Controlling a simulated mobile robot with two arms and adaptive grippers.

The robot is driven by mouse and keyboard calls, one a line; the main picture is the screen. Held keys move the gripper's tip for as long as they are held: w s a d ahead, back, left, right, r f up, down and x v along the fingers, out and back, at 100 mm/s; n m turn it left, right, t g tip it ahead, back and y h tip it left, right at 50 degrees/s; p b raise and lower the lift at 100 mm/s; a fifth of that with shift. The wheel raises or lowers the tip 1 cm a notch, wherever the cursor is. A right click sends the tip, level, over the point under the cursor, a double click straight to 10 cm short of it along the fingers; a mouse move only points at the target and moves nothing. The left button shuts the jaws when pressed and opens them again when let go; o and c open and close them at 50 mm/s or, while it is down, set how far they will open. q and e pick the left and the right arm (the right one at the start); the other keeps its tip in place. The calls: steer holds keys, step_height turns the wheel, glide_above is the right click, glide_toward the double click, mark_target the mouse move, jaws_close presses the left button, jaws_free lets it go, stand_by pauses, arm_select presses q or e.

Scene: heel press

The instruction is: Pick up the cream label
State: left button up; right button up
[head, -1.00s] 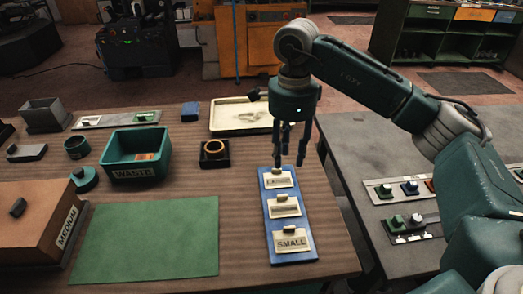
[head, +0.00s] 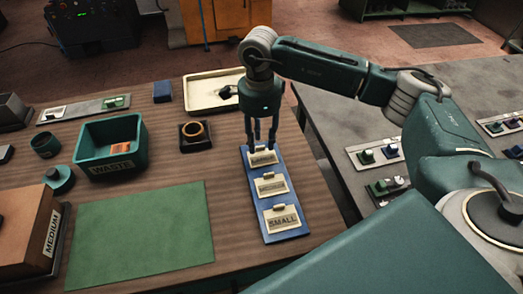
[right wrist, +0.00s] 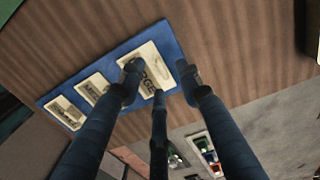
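Three cream labels lie in a row on a blue board (head: 291,236). The far label (head: 266,159) is partly hidden behind my fingers; in the right wrist view it reads as LARGE (right wrist: 150,57), though partly covered. The middle label (head: 270,185) reads MEDIUM and the near label (head: 281,218) reads SMALL. Each has a small raised tab. My right gripper (head: 261,145) points down over the far label. In the right wrist view its fingers (right wrist: 158,75) are spread apart over that label with nothing held between them. Whether they touch it is unclear. My left gripper is not in view.
Left of the board are a green mat (head: 142,238), a brown MEDIUM box (head: 20,228), a teal WASTE bin (head: 112,167) and a small dark stand with a ring (head: 195,134). A cream tray (head: 205,98) lies behind. A grey table (head: 335,120) is at right.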

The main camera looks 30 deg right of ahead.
steer(key=shift+f, duration=1)
steer(key=c, duration=0.9)
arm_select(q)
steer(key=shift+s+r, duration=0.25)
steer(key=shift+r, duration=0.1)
arm_select(e)
steer(key=shift+o, duration=0.2)
